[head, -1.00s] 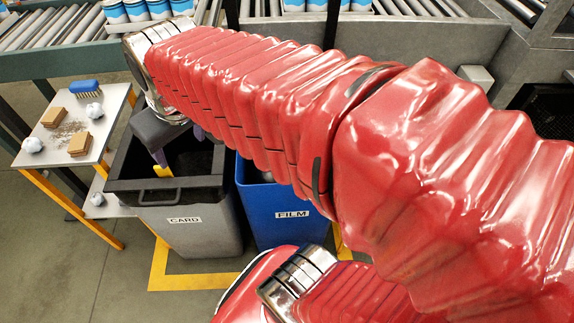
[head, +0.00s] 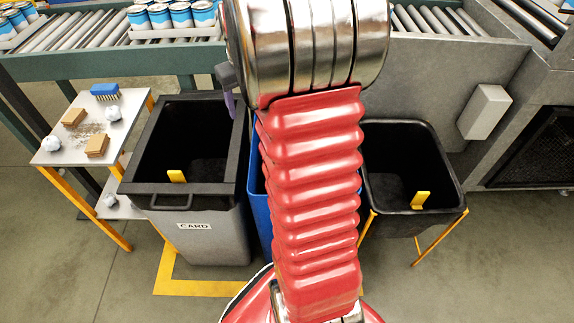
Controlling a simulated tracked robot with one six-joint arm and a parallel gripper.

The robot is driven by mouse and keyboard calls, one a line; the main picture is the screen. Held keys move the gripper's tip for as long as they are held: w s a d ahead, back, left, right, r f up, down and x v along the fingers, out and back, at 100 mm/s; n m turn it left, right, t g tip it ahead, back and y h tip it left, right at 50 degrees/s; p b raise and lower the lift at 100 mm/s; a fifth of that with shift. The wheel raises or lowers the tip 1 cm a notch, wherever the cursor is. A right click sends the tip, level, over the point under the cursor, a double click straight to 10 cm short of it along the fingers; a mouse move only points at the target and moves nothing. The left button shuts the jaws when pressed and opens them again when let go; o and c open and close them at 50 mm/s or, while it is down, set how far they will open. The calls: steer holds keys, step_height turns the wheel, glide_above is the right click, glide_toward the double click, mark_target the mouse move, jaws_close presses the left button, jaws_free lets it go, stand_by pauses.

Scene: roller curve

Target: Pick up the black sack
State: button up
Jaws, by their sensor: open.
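A black, open-topped, sack-like container (head: 385,205) hangs in a stand with yellow legs at the right in the head view. My gripper (head: 230,103) is mostly hidden behind my arm; a dark grey part and a purple finger show near the right rim of the grey CARD bin (head: 205,235). It is open, to the left of the black container and apart from it. Nothing shows in it.
A blue bin (head: 262,205) stands behind my arm. A small table (head: 115,135) with a brush, brown blocks and white crumpled balls is at the left. A roller conveyor (head: 80,48) carrying cans runs along the back. A grey wall box (head: 484,112) is near the black container.

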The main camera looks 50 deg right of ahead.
steer(key=shift+m+g+y, duration=0.5)
steer(key=shift+m+g, duration=0.3)
steer(key=shift+m, duration=0.1)
steer(key=s+d+f, duration=0.1)
steer(key=d+f, duration=0.5)
steer(key=d, duration=0.1)
steer(key=s+d+f, duration=0.2)
steer(key=d+f, duration=0.3)
steer(key=d, duration=0.2)
steer(key=s+d+f, duration=0.1)
steer(key=d+f, duration=0.5)
steer(key=d, duration=0.1)
steer(key=shift+s+f, duration=0.25)
steer(key=shift+f, duration=0.1)
steer(key=shift+a, duration=0.1)
step_height(320, 180, down, 8)
steer(key=shift+r, duration=0.25)
steer(key=shift+f, duration=0.55)
steer(key=shift+w+a+f, duration=0.1)
steer(key=shift+w+f, duration=0.05)
steer(key=shift+f, duration=1.15)
steer(key=shift+w+f, duration=0.1)
steer(key=shift+f, duration=1.2)
